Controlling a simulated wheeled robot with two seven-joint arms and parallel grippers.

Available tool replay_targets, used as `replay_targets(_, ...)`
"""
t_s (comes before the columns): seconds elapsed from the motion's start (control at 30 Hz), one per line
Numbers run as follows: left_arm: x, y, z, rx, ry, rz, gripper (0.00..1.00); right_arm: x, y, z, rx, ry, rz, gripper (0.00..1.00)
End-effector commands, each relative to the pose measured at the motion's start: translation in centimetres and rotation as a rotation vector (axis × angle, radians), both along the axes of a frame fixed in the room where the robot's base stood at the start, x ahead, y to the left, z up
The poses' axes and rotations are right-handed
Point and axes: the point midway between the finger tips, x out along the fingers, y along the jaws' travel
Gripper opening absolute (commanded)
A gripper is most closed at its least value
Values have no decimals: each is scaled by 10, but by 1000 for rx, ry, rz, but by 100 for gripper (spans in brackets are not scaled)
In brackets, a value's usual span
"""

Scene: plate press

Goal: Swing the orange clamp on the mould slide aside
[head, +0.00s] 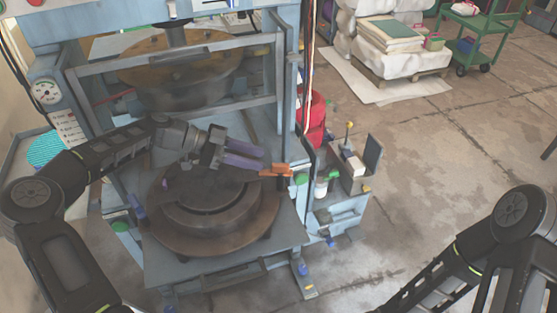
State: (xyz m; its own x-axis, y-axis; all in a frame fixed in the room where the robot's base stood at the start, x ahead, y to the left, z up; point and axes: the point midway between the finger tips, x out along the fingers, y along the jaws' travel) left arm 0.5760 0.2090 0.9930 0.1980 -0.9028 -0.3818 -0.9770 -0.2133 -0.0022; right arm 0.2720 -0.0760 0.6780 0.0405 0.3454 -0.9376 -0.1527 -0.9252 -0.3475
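The orange clamp (275,170) sits at the right edge of the mould slide (170,270), near the press's right post. A round dark mould (215,232) lies on the slide. My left gripper (263,160) reaches over the mould from the left, its two purple fingers pointing right. The fingers look a little apart with nothing between them. Their tips are just left of and above the clamp in the picture; whether they touch it I cannot tell. My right arm shows at the lower right, but its gripper is out of view.
The blue press frame (290,90) rises behind the slide, with a crossbar and a round upper platen (180,75). A red container (311,112) and a small side shelf with items (345,205) stand to the right. Open floor (440,160) lies farther right.

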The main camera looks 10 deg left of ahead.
Motion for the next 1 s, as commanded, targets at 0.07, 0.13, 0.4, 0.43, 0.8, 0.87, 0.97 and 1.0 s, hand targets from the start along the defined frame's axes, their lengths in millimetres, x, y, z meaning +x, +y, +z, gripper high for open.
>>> replay_targets(0.07,0,0,0,0,0,0,35,0,0,0,0,0,0,36)
replay_targets(0.13,0,-1,0,0,1,-1,35,0,0,0,0,0,-1,36)
replay_targets(0.4,4,-20,-6,-2,3,-2,35,-1,0,9,-2,3,-1,36)
replay_targets(0.43,4,-24,-7,-2,3,-3,35,-1,-1,10,-3,3,-1,36)
replay_targets(0.8,14,-68,-28,-1,3,-1,35,-2,-2,25,-7,10,-3,36)
replay_targets(0.87,15,-70,-29,1,2,0,35,-2,-2,25,-7,10,-3,36)
replay_targets(0.97,15,-71,-30,1,2,1,35,-2,-2,24,-7,11,-3,36)
replay_targets(1.0,15,-71,-30,1,2,1,35,-2,-2,24,-7,11,-3,36)
